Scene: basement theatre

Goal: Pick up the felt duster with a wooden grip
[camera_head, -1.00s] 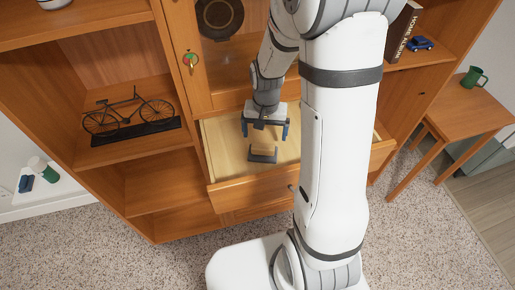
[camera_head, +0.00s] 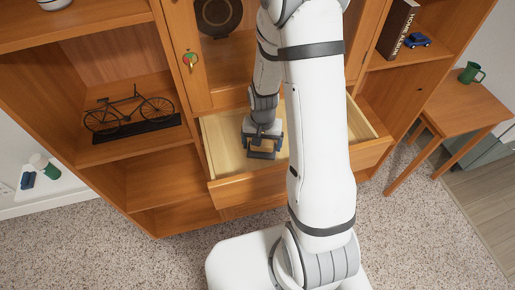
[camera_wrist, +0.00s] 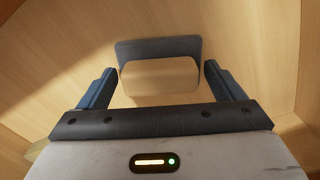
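The felt duster lies in the open drawer (camera_head: 222,155). In the wrist view its pale wooden grip (camera_wrist: 160,78) sits on a dark grey felt base (camera_wrist: 158,47). My gripper (camera_wrist: 160,82) is open, with one blue finger on each side of the wooden grip and gaps on both sides. In the head view my gripper (camera_head: 262,150) is down inside the drawer over the duster (camera_head: 261,154), hiding much of it.
The drawer walls stand around my gripper. A cabinet door with a key (camera_head: 190,60) is above the drawer. A bicycle model (camera_head: 130,115) stands on the left shelf. A small table with a green mug (camera_head: 470,73) is at the right.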

